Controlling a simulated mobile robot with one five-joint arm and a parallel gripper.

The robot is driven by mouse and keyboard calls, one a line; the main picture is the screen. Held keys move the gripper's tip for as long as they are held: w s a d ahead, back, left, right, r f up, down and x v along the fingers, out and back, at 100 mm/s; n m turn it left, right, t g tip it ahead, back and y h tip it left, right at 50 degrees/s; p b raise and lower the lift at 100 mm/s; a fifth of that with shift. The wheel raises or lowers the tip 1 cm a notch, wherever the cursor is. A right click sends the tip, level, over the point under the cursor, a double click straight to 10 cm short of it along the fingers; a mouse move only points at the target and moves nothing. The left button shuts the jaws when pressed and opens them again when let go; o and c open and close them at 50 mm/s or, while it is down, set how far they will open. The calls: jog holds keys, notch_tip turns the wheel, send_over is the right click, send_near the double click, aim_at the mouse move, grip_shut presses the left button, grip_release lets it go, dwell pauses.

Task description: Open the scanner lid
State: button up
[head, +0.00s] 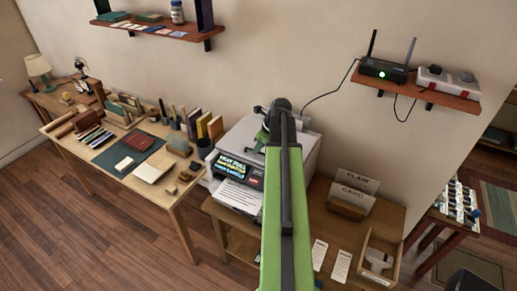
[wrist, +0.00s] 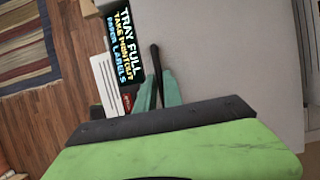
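The scanner (head: 240,160) is a light grey office machine with its lid (head: 300,143) down, on a wooden stand. Its dark screen (head: 239,169) reads "TRAY FULL TAKE PRINTOUT"; the screen also shows in the wrist view (wrist: 127,45). My gripper (head: 262,134) is at the machine's top, partly hidden by my green arm. In the wrist view, the two teal fingers of my gripper (wrist: 158,85) are close together beside the pale lid (wrist: 215,50). A thin dark bar (wrist: 155,58) shows between and beyond them. I cannot tell whether they touch it.
A printed sheet (head: 239,196) lies at the scanner's front. A desk (head: 115,180) with books stands to the left. Paper holders (head: 352,195) and an open wooden box (head: 372,272) are to the right. A wall shelf (head: 420,86) holds a router (head: 387,70).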

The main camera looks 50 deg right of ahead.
grip_shut()
dwell(1.0)
